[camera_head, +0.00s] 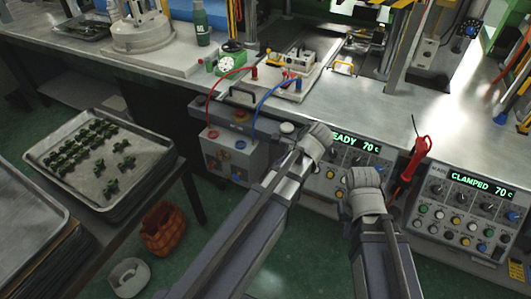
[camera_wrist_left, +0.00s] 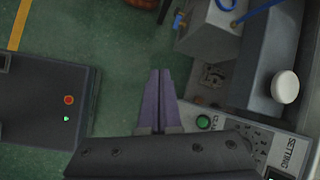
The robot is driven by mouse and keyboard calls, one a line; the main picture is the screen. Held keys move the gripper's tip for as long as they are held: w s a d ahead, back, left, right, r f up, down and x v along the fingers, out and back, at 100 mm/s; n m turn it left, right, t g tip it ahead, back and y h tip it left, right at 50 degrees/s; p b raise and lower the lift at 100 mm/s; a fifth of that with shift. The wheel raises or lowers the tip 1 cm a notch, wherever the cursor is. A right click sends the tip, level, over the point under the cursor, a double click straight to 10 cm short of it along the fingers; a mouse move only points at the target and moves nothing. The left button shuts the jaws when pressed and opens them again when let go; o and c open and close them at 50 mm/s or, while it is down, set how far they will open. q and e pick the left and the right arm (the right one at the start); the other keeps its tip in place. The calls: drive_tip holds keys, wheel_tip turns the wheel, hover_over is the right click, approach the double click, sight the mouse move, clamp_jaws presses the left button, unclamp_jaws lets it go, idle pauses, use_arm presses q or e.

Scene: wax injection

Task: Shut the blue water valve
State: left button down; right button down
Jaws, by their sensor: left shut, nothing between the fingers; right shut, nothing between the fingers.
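A grey box (camera_head: 228,160) under the bench edge has a red and a blue hose fitting on its top. A small dark blue part (camera_head: 238,177), possibly the blue water valve, shows low on its front. In the left wrist view the box (camera_wrist_left: 210,32) is at the upper right, with a small blue part (camera_wrist_left: 178,20) at its left side. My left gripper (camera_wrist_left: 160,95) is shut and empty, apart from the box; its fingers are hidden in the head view. My right gripper (camera_head: 350,180) is shut and empty in front of the control panels, its fingers barely visible.
Control panels reading "READY 70" (camera_head: 354,142) and "CLAMPED 70" (camera_head: 482,187) line the bench front. A red-handled tool (camera_head: 416,158) hangs between them. A tray (camera_head: 150,153) of green parts stands left. An orange basket (camera_head: 163,228) sits on the floor.

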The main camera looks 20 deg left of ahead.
use_arm(q)
drive_tip(key=s+d+r+n+h+p, duration=0.1)
drive_tip(key=s+d+r+n+p, duration=0.2)
drive_tip(key=r+p, duration=0.5)
drive_tip(key=s+d+r+n+h+p, duration=0.2)
drive_tip(key=s+d+r+n+p, duration=0.2)
drive_tip(key=s+d+r+p, duration=0.1)
drive_tip(key=s+d+r+n+g+h+p, duration=0.1)
drive_tip(key=s+d+r+n+h+p, duration=0.1)
drive_tip(key=d+r+p, duration=0.4)
wheel_tip(320, 180, up, 5)
drive_tip(key=s+n+p, duration=0.1)
drive_tip(key=s+p, duration=0.1)
drive_tip(key=p, duration=0.2)
drive_tip(key=shift+d+f+p, duration=0.15)
drive_tip(key=shift+p, duration=0.25)
drive_tip(key=shift+s, duration=0.1)
